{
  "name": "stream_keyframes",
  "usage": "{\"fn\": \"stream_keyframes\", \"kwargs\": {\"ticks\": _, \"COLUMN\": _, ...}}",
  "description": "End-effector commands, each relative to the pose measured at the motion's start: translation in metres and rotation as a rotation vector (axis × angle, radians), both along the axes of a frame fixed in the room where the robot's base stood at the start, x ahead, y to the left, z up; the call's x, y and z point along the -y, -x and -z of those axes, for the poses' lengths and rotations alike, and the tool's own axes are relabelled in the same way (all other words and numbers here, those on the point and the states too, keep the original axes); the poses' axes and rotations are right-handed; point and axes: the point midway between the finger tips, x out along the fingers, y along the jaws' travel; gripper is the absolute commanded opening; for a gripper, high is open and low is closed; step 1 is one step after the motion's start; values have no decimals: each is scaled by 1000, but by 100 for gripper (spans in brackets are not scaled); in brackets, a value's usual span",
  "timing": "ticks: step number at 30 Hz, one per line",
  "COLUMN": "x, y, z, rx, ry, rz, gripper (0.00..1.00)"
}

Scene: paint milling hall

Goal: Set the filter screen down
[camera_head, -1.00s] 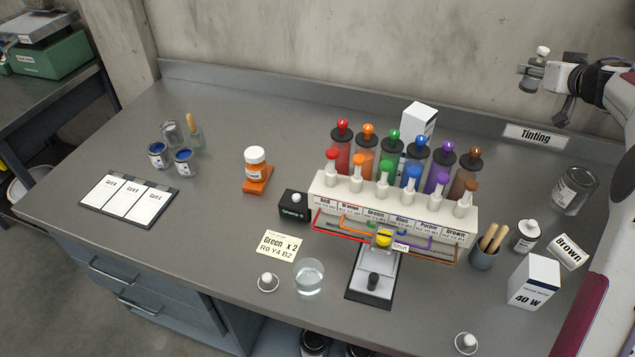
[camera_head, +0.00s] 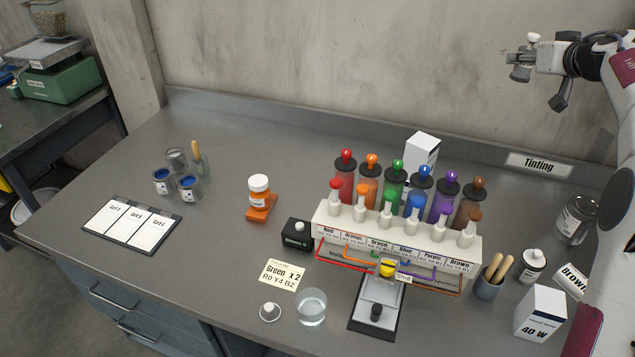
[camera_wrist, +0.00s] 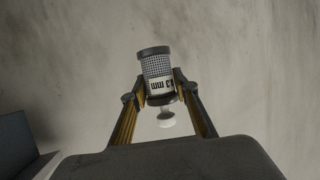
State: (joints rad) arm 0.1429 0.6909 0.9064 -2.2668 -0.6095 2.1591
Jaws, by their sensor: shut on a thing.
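My gripper (camera_head: 538,62) is raised high at the upper right, in front of the concrete wall and well above the bench. It is shut on the filter screen (camera_head: 520,73), a small grey cylinder. In the wrist view the filter screen (camera_wrist: 155,65) shows a dark rim, a fine mesh wall and a white label reading upside down, "mm" being legible. A pale round knob (camera_wrist: 166,120) is at its end nearer the palm. The fingers of my gripper (camera_wrist: 160,92) press it from both sides. Nothing touches it from below.
The grey bench (camera_head: 225,235) holds a tinting rack (camera_head: 390,228) with several coloured bottles, a glass beaker (camera_head: 311,307), an orange jar (camera_head: 259,188), blue paint tins (camera_head: 189,188), a card board (camera_head: 131,224) and a white box (camera_head: 540,313). A green scale (camera_head: 62,80) stands far left.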

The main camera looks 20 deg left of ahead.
Motion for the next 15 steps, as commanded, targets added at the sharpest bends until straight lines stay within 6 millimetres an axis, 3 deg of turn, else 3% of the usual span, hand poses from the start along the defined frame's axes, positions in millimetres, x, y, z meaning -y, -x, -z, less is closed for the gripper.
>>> {"fn": "stream_keyframes", "kwargs": {"ticks": 15, "x": -168, "y": 19, "z": 2, "rx": -12, "ry": 2, "rz": -147, "gripper": 2}}
